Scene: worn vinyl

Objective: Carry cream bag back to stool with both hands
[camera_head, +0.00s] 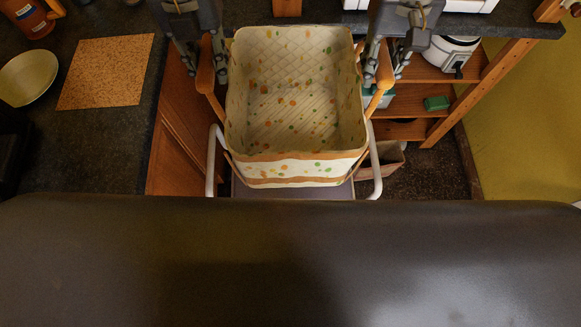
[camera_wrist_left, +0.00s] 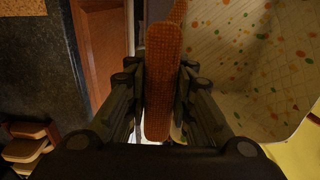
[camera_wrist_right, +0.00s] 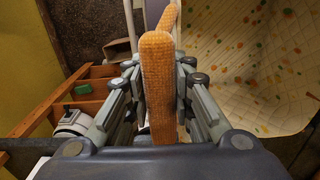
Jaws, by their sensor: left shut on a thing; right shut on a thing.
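The cream bag (camera_head: 295,100), with orange and green dots and a tan band, is open upward at the centre of the head view. Its inside looks empty. My left gripper (camera_head: 205,68) is shut on the bag's left tan handle (camera_wrist_left: 159,80). My right gripper (camera_head: 385,68) is shut on the right tan handle (camera_wrist_right: 157,85). The stool, with a grey seat (camera_head: 290,191) and white tubular side rails (camera_head: 375,165), shows below the bag. The bag hides most of the seat; I cannot tell whether they touch.
A dark counter at left holds a cork mat (camera_head: 106,72), a pale bowl (camera_head: 27,77) and an orange bottle (camera_head: 27,18). A wooden shelf (camera_head: 425,70) with a white appliance (camera_head: 450,52) stands at right. A beige bin (camera_head: 383,162) sits on the floor beside the stool.

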